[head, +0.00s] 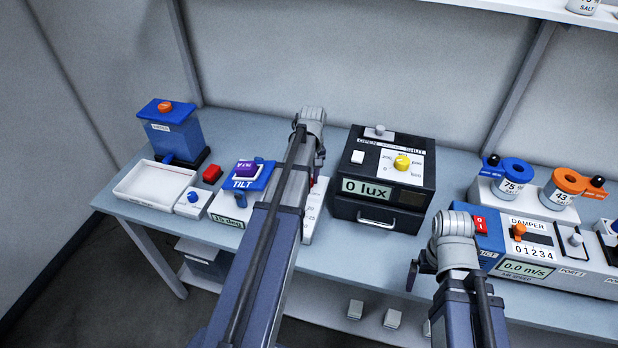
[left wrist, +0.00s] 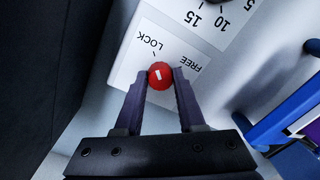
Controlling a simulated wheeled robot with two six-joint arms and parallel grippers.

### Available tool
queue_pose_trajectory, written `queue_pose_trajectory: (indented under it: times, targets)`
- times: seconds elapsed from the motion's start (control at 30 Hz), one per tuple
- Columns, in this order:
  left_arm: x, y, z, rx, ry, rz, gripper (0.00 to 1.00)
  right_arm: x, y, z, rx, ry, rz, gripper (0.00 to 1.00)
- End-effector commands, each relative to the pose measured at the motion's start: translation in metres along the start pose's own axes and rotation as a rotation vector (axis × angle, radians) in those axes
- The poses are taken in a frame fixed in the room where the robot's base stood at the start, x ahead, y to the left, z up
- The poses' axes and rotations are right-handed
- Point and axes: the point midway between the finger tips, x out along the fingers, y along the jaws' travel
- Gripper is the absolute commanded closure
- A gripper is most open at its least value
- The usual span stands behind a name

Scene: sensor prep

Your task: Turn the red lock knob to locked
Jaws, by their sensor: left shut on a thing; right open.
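The red lock knob (left wrist: 160,76) is round with a white mark and sits on a white panel (left wrist: 129,72) in the left wrist view. The panel reads LOCK and FREE beside the knob; I cannot tell surely which label the mark faces. My left gripper (left wrist: 166,80) is shut on the knob, one finger on each side. In the head view, my left arm hides that gripper and most of the panel. My right gripper (head: 412,274) is open and empty, in front of the table, partly hidden by its own arm.
The blue tilt stage (head: 249,178) stands left of my left arm. A black lux box (head: 383,172) stands to the right. A white tray (head: 155,185) is at the left, and the damper unit (head: 528,249) is near my right arm. Bare table shows right of the lux box.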

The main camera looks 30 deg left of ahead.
Motion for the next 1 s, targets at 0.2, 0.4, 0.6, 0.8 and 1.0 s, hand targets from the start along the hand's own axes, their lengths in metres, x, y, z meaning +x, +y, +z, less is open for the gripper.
queue_pose_trajectory:
  times: [0.2, 0.4, 0.6, 0.8, 1.0]
  targets:
    - [0.0, -0.0001, -0.0006, -0.001, 0.001, 0.0, 1.0, 0.0, 0.0, 0.0, 0.0, 0.0, 0.0, 0.01]
    - [0.0, -0.0001, -0.0005, 0.0, 0.001, 0.0, 0.48, 0.0, 0.0, 0.0, 0.0, 0.0, 0.0, 0.01]
    - [0.0, -0.0001, -0.0003, 0.0, 0.0, 0.0, 0.31, 0.0, 0.0, 0.0, 0.0, 0.0, 0.0, 0.01]
    - [-0.0004, -0.0001, -0.0002, 0.0, 0.0, 0.0, 0.31, -0.0004, 0.0, 0.0, 0.0, 0.0, 0.0, 0.01]
    - [-0.0083, -0.0001, -0.0001, 0.001, 0.0, 0.0, 0.31, -0.0082, 0.0008, 0.0005, 0.0, 0.0, 0.0, 0.01]
